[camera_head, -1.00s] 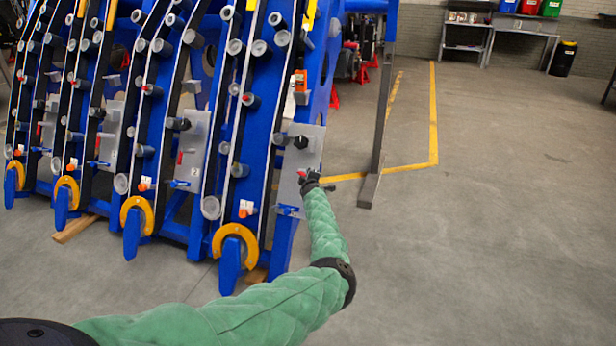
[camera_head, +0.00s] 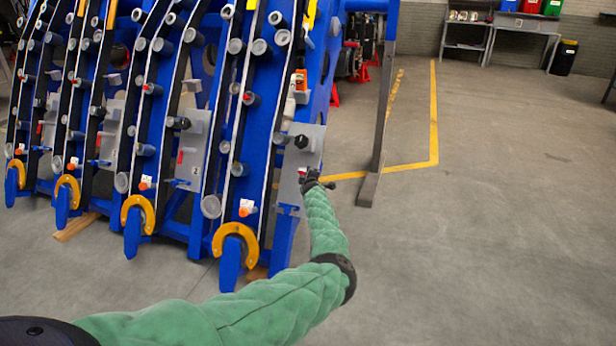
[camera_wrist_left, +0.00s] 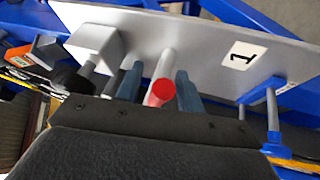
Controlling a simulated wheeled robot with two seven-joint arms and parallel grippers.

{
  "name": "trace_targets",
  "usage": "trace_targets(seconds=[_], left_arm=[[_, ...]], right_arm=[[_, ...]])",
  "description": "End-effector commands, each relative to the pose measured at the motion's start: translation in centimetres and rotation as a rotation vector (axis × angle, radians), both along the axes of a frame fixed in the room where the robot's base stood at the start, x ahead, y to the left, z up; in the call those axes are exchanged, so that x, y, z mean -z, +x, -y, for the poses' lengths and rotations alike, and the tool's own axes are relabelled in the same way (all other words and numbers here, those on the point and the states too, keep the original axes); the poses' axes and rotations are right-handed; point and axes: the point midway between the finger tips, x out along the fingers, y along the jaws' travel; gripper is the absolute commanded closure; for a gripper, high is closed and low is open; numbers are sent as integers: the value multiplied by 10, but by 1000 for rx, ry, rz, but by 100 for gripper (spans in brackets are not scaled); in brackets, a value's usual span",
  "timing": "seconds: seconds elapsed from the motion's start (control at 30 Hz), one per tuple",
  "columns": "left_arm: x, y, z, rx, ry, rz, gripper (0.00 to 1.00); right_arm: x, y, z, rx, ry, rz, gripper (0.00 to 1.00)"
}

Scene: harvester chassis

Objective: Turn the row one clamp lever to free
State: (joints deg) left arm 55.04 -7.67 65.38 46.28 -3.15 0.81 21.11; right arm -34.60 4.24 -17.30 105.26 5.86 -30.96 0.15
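A grey plate labelled 1 (camera_wrist_left: 215,45) fills the upper left wrist view; a grey plate (camera_head: 312,140) also shows on the nearest blue row in the head view. A grey lever with a red end (camera_wrist_left: 162,93) stands out from the labelled plate. My left gripper (camera_wrist_left: 160,84) has its two blue-grey fingers on either side of this lever, with a visible gap on the left side. In the head view my left gripper (camera_head: 312,180) is at the plate's lower part and hides the lever's details. My right gripper is not in view.
Further blue rows (camera_head: 160,110) stand to the left. A grey post (camera_head: 380,120) stands close on the right; open floor (camera_head: 500,200) lies beyond.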

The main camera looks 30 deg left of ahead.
Motion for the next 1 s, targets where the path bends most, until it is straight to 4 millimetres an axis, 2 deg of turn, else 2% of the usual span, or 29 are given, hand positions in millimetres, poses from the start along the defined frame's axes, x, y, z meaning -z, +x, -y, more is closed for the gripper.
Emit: trace_targets(seconds=[0.33,0.8,1.0], left_arm=[[-1,-5,5,2,-1,-1,62],[-11,-50,37,0,0,-1,62],[-14,-61,44,1,-1,-1,62]], right_arm=[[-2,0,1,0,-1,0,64],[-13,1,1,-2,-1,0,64],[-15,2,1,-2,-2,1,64]])
